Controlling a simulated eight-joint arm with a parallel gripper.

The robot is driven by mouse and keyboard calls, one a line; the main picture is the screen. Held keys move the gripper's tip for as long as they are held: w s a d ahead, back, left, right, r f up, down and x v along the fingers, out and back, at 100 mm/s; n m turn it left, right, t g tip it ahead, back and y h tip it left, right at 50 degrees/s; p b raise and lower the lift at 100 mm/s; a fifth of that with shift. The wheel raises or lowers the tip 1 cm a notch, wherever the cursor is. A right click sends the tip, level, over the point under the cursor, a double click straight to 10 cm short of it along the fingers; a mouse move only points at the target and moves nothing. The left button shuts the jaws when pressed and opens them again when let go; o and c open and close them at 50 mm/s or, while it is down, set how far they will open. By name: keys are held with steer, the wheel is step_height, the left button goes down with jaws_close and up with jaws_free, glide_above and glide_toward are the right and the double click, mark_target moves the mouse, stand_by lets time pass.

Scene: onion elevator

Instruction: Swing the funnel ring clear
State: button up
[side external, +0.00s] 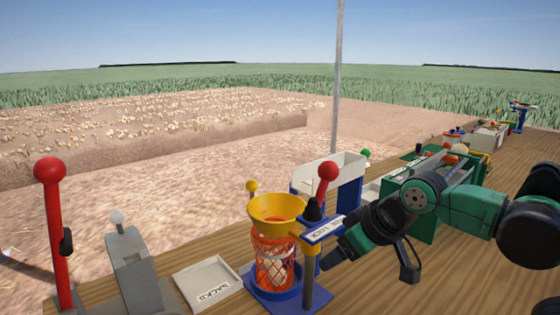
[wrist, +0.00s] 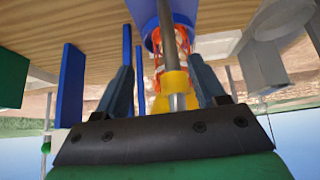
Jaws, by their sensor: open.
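The yellow funnel ring (side external: 276,208) sits level over an orange net sack (side external: 275,262) with pale onions inside. A yellow arm joins the ring to a grey post (side external: 309,285) on a blue base (side external: 259,292). In the wrist view the yellow ring (wrist: 160,104) shows behind the post (wrist: 170,45), partly hidden by my gripper body. My gripper (side external: 326,262) is at the right of the post, below the lettered blue-and-white plate. In the wrist view, my gripper (wrist: 160,66) is open, with its fingers apart on either side of the post and yellow hub. I cannot tell whether they touch.
A red-knobbed lever (side external: 327,172) stands just behind the post, near a blue-legged white hopper (side external: 335,172). A lettered white tray (side external: 208,284) lies left of the base. A tall red lever (side external: 50,230) stands at far left.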

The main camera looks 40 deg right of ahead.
steer(key=d+r+n+g+h, duration=0.3)
steer(key=d+g, duration=0.1)
steer(key=d, duration=0.2)
steer(key=w+d+r+n+t+h, duration=0.35)
steer(key=w+d+r+n, duration=0.3)
steer(key=w+r, duration=0.35)
steer(key=m+g+y, duration=0.2)
steer(key=m+y, duration=0.5)
steer(key=m, duration=0.5)
glide_above(254, 181)
steer(key=s+d, duration=0.1)
steer(key=s, duration=0.2)
step_height(254, 181, down, 3)
steer(key=shift+w+r+t, duration=0.1)
steer(key=shift+w+t, duration=0.05)
steer(key=shift+t, duration=0.1)
steer(key=shift+w+a+f+y, duration=0.15)
steer(key=shift+a+f+y, duration=0.1)
steer(key=shift+y, duration=0.1)
steer(key=shift+x, duration=2.7)
jaws_close()
